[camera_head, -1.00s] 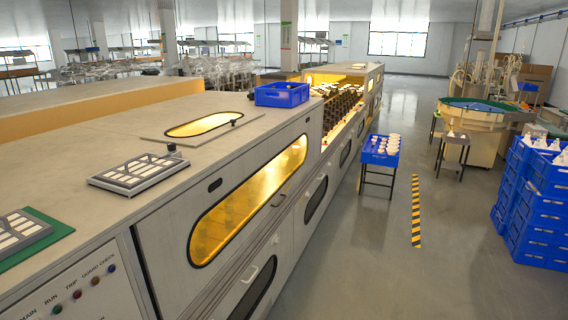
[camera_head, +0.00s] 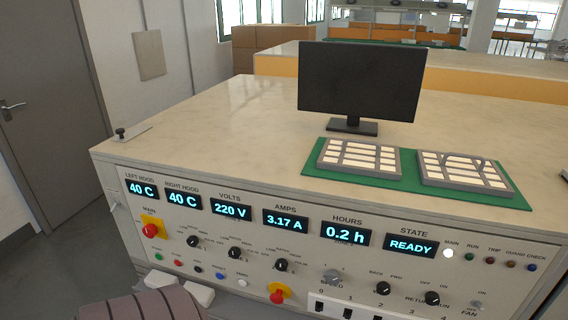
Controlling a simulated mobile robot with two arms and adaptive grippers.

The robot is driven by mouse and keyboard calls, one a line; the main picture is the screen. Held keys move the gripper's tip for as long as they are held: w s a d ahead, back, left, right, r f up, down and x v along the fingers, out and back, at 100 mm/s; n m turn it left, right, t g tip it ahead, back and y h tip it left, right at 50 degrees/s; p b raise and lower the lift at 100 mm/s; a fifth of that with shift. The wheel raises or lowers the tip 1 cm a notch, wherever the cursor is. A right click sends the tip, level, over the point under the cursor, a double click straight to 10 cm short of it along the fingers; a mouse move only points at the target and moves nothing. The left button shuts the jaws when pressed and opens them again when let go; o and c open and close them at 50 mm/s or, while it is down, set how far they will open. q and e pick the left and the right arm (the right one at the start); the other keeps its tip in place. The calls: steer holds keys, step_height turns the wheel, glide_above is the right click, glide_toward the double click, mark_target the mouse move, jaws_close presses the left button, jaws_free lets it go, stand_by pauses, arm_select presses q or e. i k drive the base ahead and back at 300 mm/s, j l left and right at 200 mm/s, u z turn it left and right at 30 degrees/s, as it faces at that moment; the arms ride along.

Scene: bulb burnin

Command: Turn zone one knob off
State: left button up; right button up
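The control panel (camera_head: 330,275) fills the lower part of the head view, on the front of a long pale cabinet. Three similar black knobs sit in a row below the displays: a left one (camera_head: 193,241), a middle one (camera_head: 234,253) and a right one (camera_head: 282,265). Their small labels are too blurred to tell which is zone one or its setting. The red MAIN switch (camera_head: 150,230) sits on a yellow plate to their left. The state display (camera_head: 411,246) reads READY. I recognise neither gripper in view.
A monitor (camera_head: 360,82) and two slotted plates on a green mat (camera_head: 312,171) lie on the cabinet top. A red-and-yellow knob (camera_head: 279,293) and further black knobs are lower on the panel. A striped brownish object (camera_head: 145,306) covers the lower left. A grey door (camera_head: 45,110) is at left.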

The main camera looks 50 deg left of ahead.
mark_target(193, 240)
steer(key=u, duration=1.45)
